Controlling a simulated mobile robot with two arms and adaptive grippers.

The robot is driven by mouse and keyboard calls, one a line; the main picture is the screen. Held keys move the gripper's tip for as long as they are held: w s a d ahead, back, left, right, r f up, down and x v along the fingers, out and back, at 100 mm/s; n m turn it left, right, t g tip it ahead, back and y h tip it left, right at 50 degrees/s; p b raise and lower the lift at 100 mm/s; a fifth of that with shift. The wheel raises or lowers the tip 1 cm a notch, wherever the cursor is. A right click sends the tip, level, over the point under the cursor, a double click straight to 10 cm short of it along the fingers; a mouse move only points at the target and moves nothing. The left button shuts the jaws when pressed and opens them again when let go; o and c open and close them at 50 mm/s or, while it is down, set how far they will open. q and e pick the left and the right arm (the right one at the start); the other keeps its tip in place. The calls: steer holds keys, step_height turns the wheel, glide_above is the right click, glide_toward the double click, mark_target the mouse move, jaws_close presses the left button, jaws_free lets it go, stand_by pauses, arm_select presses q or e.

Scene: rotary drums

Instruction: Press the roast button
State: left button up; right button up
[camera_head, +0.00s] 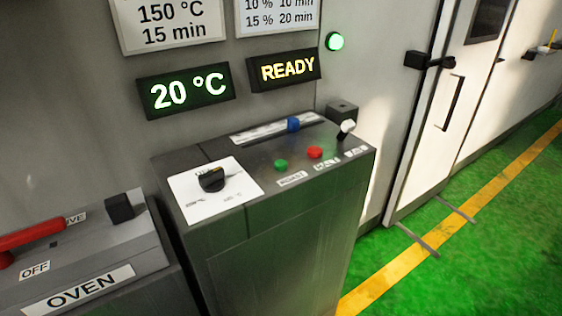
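A green button (281,165) sits on the sloped top of the grey control console (330,152). The label (292,179) in front of it seems to read ROAST, but it is blurred. A red button (315,152) is to its right, with a small label too blurred to read. Neither of my grippers is in view, and nothing touches the buttons.
The console also carries a black knob (211,180), a blue slider (293,124) and a white-tipped lever (347,128). Wall displays read 20 °C (187,91) and READY (287,69); a green lamp (335,41) glows. An OVEN panel (78,288) with a red handle (40,232) stands left.

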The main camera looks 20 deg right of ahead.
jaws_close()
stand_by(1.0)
